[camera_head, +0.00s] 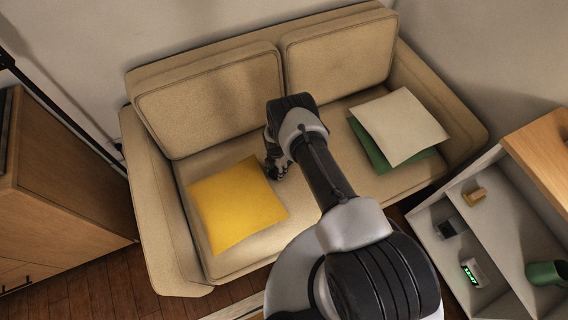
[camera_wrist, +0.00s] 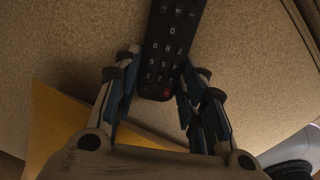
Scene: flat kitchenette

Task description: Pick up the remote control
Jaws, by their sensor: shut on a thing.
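In the head view my gripper (camera_head: 276,170) is low over the sofa seat, just right of the yellow cushion. The remote cannot be made out there; my arm and gripper hide that spot. I cannot tell whether the remote still touches the seat.
The beige sofa (camera_head: 181,173) has a yellow cushion (camera_head: 236,204) on the left and a cream cushion (camera_head: 397,126) over a green cushion (camera_head: 372,153) on the right. A shelf unit (camera_head: 508,225) holding small objects stands at right. A wooden cabinet (camera_head: 60,205) stands at left.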

